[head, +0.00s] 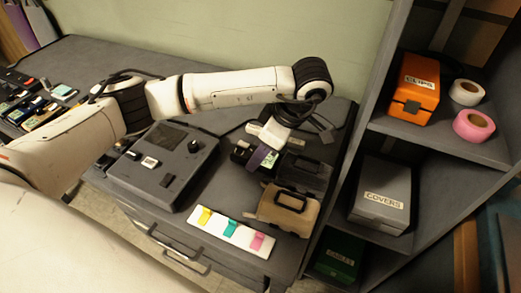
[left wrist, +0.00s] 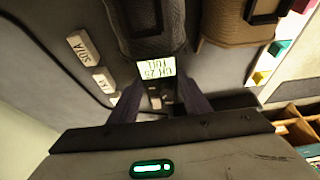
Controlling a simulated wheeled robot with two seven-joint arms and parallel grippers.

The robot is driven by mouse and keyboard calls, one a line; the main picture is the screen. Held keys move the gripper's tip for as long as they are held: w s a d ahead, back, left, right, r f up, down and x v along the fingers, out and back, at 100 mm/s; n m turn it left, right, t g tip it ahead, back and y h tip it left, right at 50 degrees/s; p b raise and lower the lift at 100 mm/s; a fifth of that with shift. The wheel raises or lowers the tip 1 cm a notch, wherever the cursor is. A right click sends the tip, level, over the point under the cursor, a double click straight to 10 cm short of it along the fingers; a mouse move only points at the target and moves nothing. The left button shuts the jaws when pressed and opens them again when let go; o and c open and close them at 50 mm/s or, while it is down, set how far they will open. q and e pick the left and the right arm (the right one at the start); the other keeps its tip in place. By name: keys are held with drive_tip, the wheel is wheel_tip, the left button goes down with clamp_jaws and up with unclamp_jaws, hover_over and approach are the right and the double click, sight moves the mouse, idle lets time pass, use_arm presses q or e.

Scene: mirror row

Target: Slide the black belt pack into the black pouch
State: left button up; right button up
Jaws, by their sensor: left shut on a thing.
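The black belt pack (head: 270,160) is held in my left gripper (head: 262,156), a little to the left of the black pouch (head: 308,172) in the head view. My dark fingers (left wrist: 160,95) are shut on it in the left wrist view, with the belt pack's lit display (left wrist: 156,68) showing between them. The black pouch (left wrist: 145,42) is just beyond the display there; whether they touch I cannot tell. The pouch's opening is not clear. Part of the belt pack is hidden by the fingers. My right gripper is in neither view.
A tan pouch (head: 283,212) stands beside the black one. A white strip (head: 230,235) with coloured tabs lies in front, and a grey console (head: 165,165) is at left. A shelf unit (head: 430,142) with boxes and tape rolls rises close on the right.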

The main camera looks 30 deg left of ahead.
use_arm(q)
drive_tip(key=o, duration=1.2)
drive_tip(key=p+v, duration=0.1)
drive_tip(key=v, duration=0.9)
drive_tip(key=shift+d+r, duration=0.15)
